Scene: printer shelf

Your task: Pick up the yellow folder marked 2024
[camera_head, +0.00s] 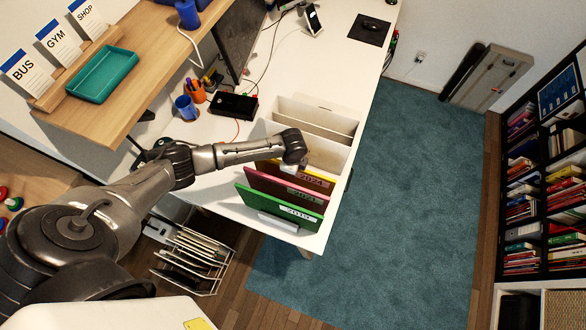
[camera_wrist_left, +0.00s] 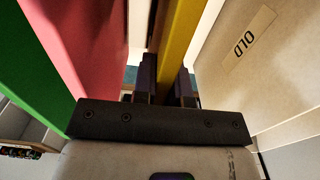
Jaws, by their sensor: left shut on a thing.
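The yellow folder (camera_head: 322,182) stands upright in a row of folders on the white desk, mostly hidden behind the red folder; I cannot read its label. My left gripper (camera_head: 297,165) reaches down onto its top edge from the left. In the left wrist view, the two dark fingers (camera_wrist_left: 168,85) are on either side of the yellow folder (camera_wrist_left: 180,40), shut on it. The red folder (camera_wrist_left: 85,40) is close by on the left and a beige folder (camera_wrist_left: 240,80) on the right. My right gripper is not in view.
The green folder (camera_head: 275,205) stands in front of the red folder (camera_head: 285,188). Beige dividers (camera_head: 318,115) stand behind. The blue carpet (camera_head: 400,190) at right is clear.

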